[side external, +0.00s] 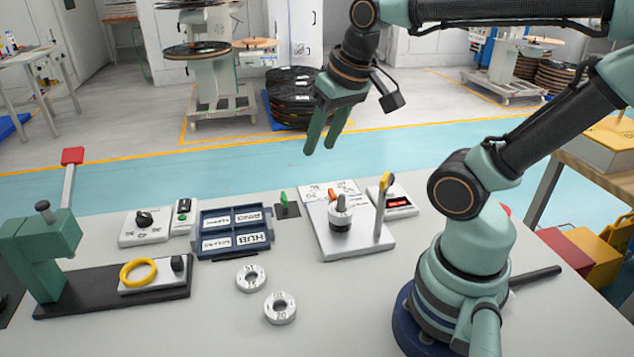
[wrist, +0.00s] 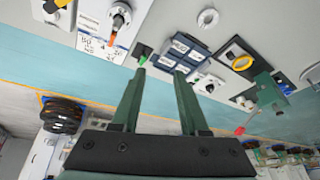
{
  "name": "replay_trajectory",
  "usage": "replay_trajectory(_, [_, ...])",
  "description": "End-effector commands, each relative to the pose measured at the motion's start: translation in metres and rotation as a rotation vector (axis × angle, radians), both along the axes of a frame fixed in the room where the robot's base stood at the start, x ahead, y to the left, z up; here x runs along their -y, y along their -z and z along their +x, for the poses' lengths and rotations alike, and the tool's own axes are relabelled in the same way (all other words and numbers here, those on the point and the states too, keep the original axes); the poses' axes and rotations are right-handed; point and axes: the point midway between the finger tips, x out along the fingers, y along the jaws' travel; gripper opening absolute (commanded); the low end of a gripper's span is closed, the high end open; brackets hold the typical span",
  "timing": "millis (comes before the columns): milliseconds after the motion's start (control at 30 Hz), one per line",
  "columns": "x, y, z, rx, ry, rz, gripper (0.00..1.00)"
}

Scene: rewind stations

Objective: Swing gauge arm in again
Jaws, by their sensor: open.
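My gripper (side external: 319,149) is open and empty, high above the back of the table; its two dark green fingers also show apart in the wrist view (wrist: 160,74). A light grey station plate (side external: 336,247) carries a grey and black hub (side external: 341,219) with an orange piece (side external: 333,195) beside its top. An upright post (side external: 380,214) with a yellow top (side external: 386,180) stands at the plate's right side. I cannot tell for sure which piece is the gauge arm. In the wrist view the hub (wrist: 120,14) and orange piece (wrist: 113,38) lie at upper left, apart from my fingers.
A blue labelled tray (side external: 232,252) and a small green lever (side external: 284,200) stand left of the plate. Two white rings (side external: 251,278) (side external: 280,307) lie in front. A green stand (side external: 45,245), yellow ring (side external: 139,272) and dial box (side external: 145,226) are farther left.

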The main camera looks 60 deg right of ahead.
Motion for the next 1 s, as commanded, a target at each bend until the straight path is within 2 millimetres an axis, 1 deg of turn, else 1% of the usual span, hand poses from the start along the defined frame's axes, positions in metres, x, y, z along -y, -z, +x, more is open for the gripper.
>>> replay_trajectory(33, [0.020,-0.003,-0.007,-0.040,0.141,0.033,0.44])
replay_trajectory(100, [0.043,-0.007,-0.021,-0.099,0.344,0.083,0.44])
replay_trajectory(200, [0.069,-0.013,-0.042,-0.176,0.618,0.150,0.44])
replay_trajectory(300, [0.088,-0.020,-0.061,-0.236,0.844,0.203,0.44])
replay_trajectory(400, [0.099,-0.025,-0.075,-0.276,1.001,0.238,0.44])
replay_trajectory(533, [0.104,-0.027,-0.084,-0.300,1.093,0.258,0.44])
replay_trajectory(667, [0.104,-0.018,-0.085,-0.307,1.105,0.261,0.44])
replay_trajectory(767, [0.103,-0.003,-0.085,-0.307,1.102,0.260,0.44])
replay_trajectory(1000, [0.103,0.044,-0.085,-0.309,1.099,0.260,0.44])
